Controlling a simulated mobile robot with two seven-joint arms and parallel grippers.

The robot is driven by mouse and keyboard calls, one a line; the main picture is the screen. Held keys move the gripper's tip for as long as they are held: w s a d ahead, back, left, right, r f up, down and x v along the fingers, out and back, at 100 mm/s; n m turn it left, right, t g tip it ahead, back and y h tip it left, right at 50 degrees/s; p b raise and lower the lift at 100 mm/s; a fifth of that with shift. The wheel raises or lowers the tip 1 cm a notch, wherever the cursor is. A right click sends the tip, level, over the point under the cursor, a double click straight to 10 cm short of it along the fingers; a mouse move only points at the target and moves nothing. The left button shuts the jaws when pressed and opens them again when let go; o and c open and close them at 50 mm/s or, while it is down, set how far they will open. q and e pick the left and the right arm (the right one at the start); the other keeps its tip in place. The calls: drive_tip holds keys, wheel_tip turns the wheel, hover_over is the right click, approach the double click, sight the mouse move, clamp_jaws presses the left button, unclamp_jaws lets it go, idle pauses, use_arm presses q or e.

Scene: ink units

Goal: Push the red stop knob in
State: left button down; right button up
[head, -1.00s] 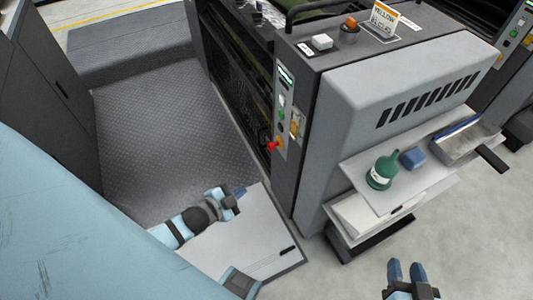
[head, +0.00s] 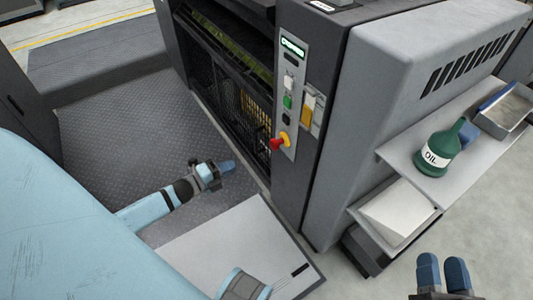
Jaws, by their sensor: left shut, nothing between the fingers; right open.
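The red stop knob (head: 276,144) sits on a yellow collar low on the narrow grey control panel (head: 292,85) of the press unit. It sticks out to the left. My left gripper (head: 229,167) is shut and empty. It shows to the left of the knob and a little lower in the picture, apart from it, with its blue fingertips toward the press. My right gripper (head: 443,272) is open and empty at the bottom right, below the side shelf and far from the knob.
A green oil bottle (head: 437,150) and a metal tray (head: 508,105) stand on the side shelf (head: 405,156). A lower shelf holds paper (head: 399,213). A pale panel (head: 228,247) lies below my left arm. The treaded floor (head: 120,130) left of the press is clear.

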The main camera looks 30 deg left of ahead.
use_arm(q)
drive_tip(key=shift+w+a, duration=0.1)
drive_tip(key=shift+a, duration=0.05)
drive_tip(key=b, duration=0.2)
approach(271, 146)
drive_tip(key=b+x, duration=0.1)
drive_tip(key=x, duration=0.2)
drive_tip(key=b+x, duration=0.1)
drive_tip(key=x, duration=0.3)
drive_tip(key=shift+w+d+r, duration=0.2)
drive_tip(key=shift+w+r, duration=0.05)
use_arm(e)
drive_tip(key=shift+a+f+g+y, duration=0.15)
drive_tip(key=shift+a+f+y, duration=0.1)
drive_tip(key=shift+f, duration=0.25)
drive_tip(key=shift+a+f+g+y, duration=0.15)
drive_tip(key=shift+a+f, duration=0.1)
drive_tip(key=shift+f, duration=0.25)
